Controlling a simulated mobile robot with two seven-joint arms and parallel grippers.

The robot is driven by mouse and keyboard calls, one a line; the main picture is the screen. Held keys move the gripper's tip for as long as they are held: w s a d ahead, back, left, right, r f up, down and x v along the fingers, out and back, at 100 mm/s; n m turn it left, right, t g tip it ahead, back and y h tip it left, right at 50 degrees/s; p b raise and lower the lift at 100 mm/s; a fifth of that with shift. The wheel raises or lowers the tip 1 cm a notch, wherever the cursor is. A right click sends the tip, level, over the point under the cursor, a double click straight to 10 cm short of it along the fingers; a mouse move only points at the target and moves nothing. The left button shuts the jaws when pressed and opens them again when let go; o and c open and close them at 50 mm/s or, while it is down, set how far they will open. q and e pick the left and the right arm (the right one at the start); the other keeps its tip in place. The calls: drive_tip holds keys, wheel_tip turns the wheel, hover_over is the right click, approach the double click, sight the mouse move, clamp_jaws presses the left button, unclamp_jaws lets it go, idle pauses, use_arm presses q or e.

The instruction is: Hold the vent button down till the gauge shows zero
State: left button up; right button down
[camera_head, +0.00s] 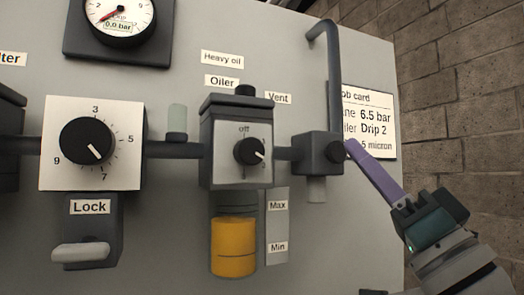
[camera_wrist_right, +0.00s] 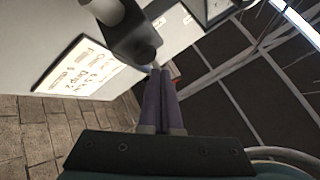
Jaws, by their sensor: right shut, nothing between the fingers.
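The gauge (camera_head: 118,18) at the top left reads 0.0 bar, with its red needle at the low end of the dial. The dark vent block (camera_head: 312,153) sits under the "Vent" label (camera_head: 278,98). Its round dark button (camera_head: 335,152) faces right; the button also shows in the wrist view (camera_wrist_right: 146,54). My right gripper (camera_head: 351,147), with purple fingers, is shut and empty. Its tips are at the button, seemingly touching it; they also show in the wrist view (camera_wrist_right: 156,72). I cannot tell how far the button is pressed. My left gripper is not in view.
The job card (camera_head: 370,125) is on the panel behind my fingers. A bent pipe (camera_head: 333,70) rises above the vent block. The oiler (camera_head: 237,140) and a dial knob (camera_head: 86,141) are to the left. Free space lies right of the panel, before a brick wall (camera_head: 470,90).

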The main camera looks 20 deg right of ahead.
drive_tip(key=s+p, duration=0.1)
drive_tip(key=s, duration=0.1)
drive_tip(key=s+p, duration=0.1)
drive_tip(key=s, duration=0.1)
drive_tip(key=shift+s+d, duration=0.2)
drive_tip(key=shift+s, duration=0.2)
